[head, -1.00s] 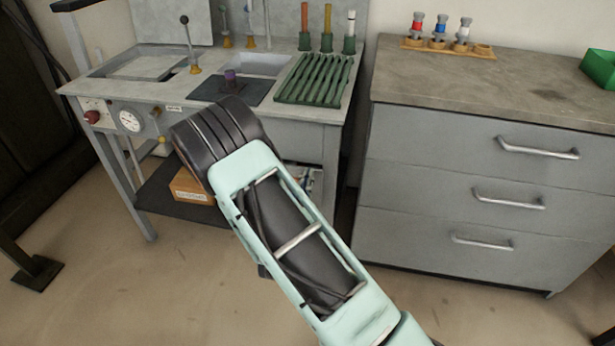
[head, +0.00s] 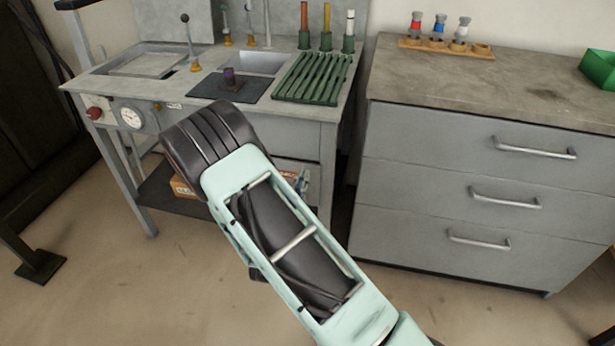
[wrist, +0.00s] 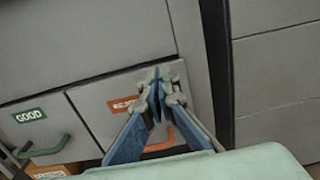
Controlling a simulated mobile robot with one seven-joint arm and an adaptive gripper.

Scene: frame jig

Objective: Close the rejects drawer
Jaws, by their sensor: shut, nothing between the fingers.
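In the wrist view the rejects drawer (wrist: 95,105) is a grey front with an orange label (wrist: 124,104), partly covered by my finger, and an orange handle (wrist: 160,144). My gripper (wrist: 158,84) is shut and empty, its blue fingers together in front of this drawer above the handle. I cannot tell whether the tips touch the front. The drawer's top edge looks close to the panel above; I cannot tell if it is fully flush. In the head view my arm hides the gripper and most of the drawer area under the bench.
The GOOD drawer (wrist: 30,128), with a green handle (wrist: 46,148), is to the left. A grey three-drawer cabinet (head: 420,140) stands right of the bench (head: 95,82) across a narrow dark gap. An orange box (head: 180,187) sits on the low shelf.

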